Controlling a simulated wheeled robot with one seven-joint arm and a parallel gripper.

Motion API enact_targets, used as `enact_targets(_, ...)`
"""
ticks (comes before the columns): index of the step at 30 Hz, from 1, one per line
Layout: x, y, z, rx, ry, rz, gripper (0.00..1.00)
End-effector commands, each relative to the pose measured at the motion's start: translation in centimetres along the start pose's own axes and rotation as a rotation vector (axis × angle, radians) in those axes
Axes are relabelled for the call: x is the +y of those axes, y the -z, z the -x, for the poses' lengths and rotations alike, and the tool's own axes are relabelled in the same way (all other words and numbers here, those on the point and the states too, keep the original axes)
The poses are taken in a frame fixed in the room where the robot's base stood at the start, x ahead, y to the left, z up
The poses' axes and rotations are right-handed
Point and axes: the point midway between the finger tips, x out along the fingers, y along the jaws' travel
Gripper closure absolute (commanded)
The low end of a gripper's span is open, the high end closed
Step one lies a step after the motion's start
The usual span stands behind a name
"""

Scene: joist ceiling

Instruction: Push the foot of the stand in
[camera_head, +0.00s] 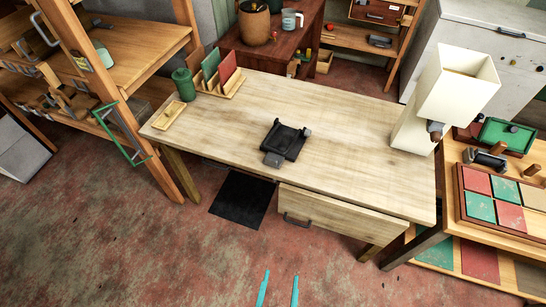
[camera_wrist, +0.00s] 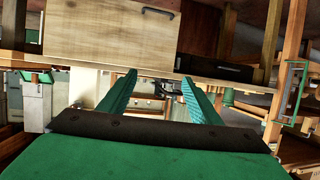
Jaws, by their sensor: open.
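The stand (camera_head: 290,140) is a low black piece lying on the pale wooden table, near the middle of its front half. A grey block (camera_head: 272,160) sticks out at its front left corner, toward the table's front edge; I cannot tell for certain that it is the foot. My gripper (camera_head: 279,288) shows only as two teal fingertips at the bottom of the head view, apart from the table and stand. In the wrist view my gripper (camera_wrist: 160,88) is open and empty. That view looks upside down; a small dark shape between the fingers may be the stand.
The table (camera_head: 350,120) has a drawer front (camera_head: 335,207) with a dark handle below the top. A cream lamp (camera_head: 457,85) stands at its right end. A green canister (camera_head: 184,84), a small tray (camera_head: 169,116) and a file rack (camera_head: 220,84) stand left. The tabletop around the stand is clear.

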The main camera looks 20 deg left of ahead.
Motion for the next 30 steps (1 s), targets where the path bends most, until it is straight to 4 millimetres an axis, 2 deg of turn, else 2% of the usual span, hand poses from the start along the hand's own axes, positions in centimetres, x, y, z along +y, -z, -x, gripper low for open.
enact_targets(1,-0.7,-0.7,-2.2,-0.009,0.014,0.012,0.42)
enact_targets(5,-2.1,-2.2,-7.1,-0.038,0.015,0.033,0.42)
enact_targets(8,-2.9,-2.4,-10.9,-0.041,-0.008,0.046,0.42)
enact_targets(11,-3.9,-1.7,-14.6,-0.025,-0.043,0.054,0.42)
enact_targets(14,-5.0,-0.2,-18.1,0.010,-0.086,0.055,0.42)
enact_targets(17,-6.5,2.3,-21.4,0.067,-0.132,0.047,0.42)
enact_targets(21,-9.2,6.6,-24.6,0.171,-0.186,0.021,0.42)
enact_targets(27,-12.2,11.7,-26.7,0.301,-0.234,-0.022,0.42)
enact_targets(30,-12.9,13.0,-27.0,0.336,-0.244,-0.035,0.42)
